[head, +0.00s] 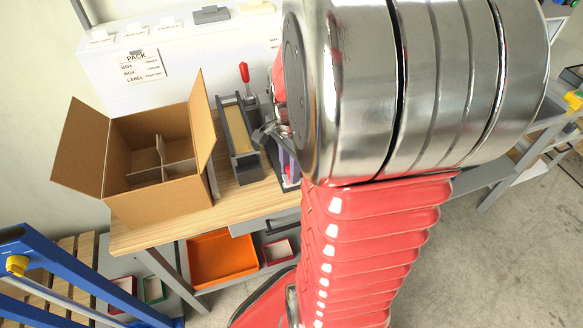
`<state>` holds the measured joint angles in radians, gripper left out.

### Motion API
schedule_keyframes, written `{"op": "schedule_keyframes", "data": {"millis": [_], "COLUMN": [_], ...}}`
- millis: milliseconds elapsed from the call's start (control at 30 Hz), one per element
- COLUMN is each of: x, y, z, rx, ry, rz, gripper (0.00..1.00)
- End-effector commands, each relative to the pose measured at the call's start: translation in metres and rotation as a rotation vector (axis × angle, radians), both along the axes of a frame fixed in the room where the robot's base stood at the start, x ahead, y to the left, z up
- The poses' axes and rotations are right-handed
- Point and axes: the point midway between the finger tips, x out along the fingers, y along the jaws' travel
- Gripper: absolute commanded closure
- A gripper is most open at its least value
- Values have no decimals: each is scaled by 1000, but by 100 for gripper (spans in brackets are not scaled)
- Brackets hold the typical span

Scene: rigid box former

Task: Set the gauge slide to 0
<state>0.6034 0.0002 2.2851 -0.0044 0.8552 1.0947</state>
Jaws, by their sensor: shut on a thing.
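The box former (238,133) stands on the wooden bench, a grey-framed trough with a tan bed and a red-handled lever (244,74) at its back. My gripper (263,134) is at the right side of the former, small and partly covered by my arm. It is shut on a small part there, which appears to be the gauge slide. My arm and the fingers hide most of that part. The scale marks and the slide's reading cannot be made out.
An open cardboard box (155,190) with dividers stands left of the former. A purple and white item (289,166) is close to my gripper, half hidden. An orange tray (222,258) sits below the bench. A blue frame (75,270) stands at lower left.

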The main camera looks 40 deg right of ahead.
Motion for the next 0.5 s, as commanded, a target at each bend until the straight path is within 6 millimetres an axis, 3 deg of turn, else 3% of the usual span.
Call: {"op": "schedule_keyframes", "data": {"millis": [100, 133, 367, 500], "x": [2, 2, 0, 0], "y": [2, 2, 1, 0], "z": [1, 1, 0, 0], "rx": [4, 6, 4, 4], "ry": [-5, -4, -2, -2], "rz": [-3, -3, -5, -5], "gripper": [100, 77, 61, 60]}}
